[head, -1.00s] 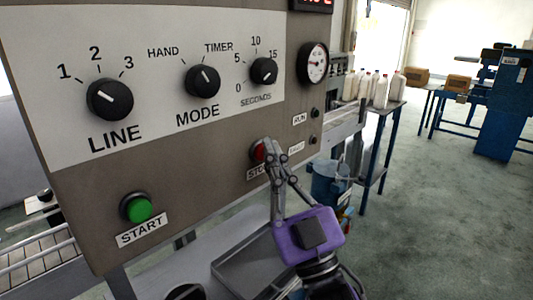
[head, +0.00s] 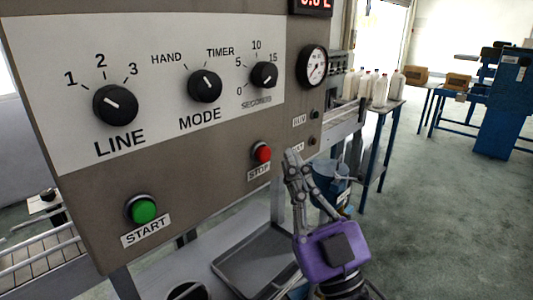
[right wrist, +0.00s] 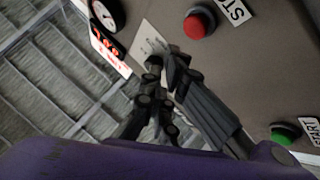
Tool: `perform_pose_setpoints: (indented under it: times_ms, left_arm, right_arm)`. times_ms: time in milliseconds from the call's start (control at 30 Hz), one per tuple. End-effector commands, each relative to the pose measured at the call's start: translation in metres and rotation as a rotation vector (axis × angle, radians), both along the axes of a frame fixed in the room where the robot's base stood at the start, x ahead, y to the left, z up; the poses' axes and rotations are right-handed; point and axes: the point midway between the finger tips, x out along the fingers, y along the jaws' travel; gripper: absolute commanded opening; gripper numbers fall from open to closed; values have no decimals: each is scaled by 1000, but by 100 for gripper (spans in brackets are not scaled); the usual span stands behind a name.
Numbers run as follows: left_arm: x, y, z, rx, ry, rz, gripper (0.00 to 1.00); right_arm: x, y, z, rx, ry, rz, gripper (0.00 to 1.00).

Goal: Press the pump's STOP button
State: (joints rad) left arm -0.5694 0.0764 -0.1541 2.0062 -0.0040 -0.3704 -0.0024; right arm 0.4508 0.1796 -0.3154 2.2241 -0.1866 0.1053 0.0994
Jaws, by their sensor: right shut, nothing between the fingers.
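The red STOP button (head: 262,153) sits on the lower right of the grey control panel (head: 190,160), above its STOP label (head: 258,173). It also shows at the top of the right wrist view (right wrist: 199,23). My right gripper (head: 291,156) is shut and empty. In the head view its fingertips are just right of the red button, with a visible gap between. In the right wrist view the fingertips (right wrist: 170,58) are below and left of the button, apart from it. My left gripper is not in view.
The green START button (head: 143,210) is at the panel's lower left. Knobs (head: 115,104) and a round gauge (head: 313,66) are higher up. A dark tray (head: 258,262) lies below the panel. A blue bucket (head: 328,180) and a table with white bottles (head: 380,90) stand behind, right.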

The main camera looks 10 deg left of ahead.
Motion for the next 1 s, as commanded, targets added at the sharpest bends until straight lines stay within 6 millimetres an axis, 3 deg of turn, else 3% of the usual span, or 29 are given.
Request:
perform_pose_setpoints:
  times_ms: [300,1000]
  left_arm:
    - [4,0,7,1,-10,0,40]
    - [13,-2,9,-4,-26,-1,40]
  right_arm:
    - [-15,-21,0,-2,0,0,0]
    - [-16,-22,0,0,0,0,0]
